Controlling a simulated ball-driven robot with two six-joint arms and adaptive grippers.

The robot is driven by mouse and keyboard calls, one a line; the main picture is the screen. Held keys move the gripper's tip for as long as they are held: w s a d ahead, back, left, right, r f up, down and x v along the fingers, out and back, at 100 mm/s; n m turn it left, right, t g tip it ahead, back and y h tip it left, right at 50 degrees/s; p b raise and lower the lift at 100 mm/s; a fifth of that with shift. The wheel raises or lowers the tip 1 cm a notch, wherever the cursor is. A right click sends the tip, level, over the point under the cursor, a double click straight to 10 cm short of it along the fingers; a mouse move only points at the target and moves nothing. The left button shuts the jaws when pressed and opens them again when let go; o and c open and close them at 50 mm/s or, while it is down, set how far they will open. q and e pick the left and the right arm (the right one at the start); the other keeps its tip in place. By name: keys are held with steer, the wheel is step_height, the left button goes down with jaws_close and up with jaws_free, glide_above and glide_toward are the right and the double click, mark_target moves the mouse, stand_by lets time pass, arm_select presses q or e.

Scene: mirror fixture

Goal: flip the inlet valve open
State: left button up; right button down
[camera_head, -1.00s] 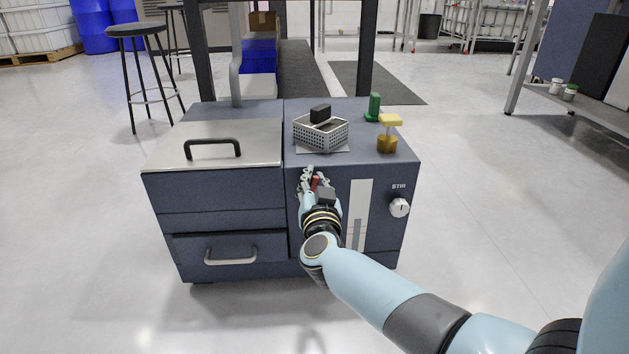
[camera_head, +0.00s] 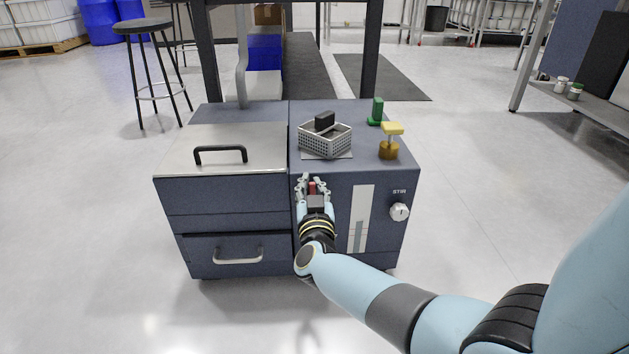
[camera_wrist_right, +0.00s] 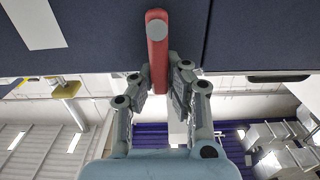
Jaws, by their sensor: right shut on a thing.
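The inlet valve's red lever (camera_head: 312,187) is on the upper front of the blue cabinet, left of the pale vertical strip. In the right wrist view the red lever (camera_wrist_right: 157,55) points along the picture's height, with a grey round cap at one end. My right gripper (camera_head: 311,182) is at the cabinet front, shut on the lever. Its fingers (camera_wrist_right: 160,80) lie on both sides of the lever in the wrist view. The fingers partly hide the lever and its mount in the head view. My left gripper is not in view.
The cabinet top holds a wire basket (camera_head: 325,140) with a dark block, a green piece (camera_head: 377,111) and a yellow-topped brass piece (camera_head: 389,142). The STIR knob (camera_head: 400,212) is on the front right. A lid handle (camera_head: 220,154) and drawer handle (camera_head: 238,255) are left.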

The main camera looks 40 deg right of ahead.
stand_by(0.3)
steer(key=c, duration=1.3)
jaws_free()
steer(key=shift+s+a, duration=0.1)
steer(key=v, duration=1.1)
steer(key=shift+s+a, duration=0.15)
steer(key=shift+s, duration=0.2)
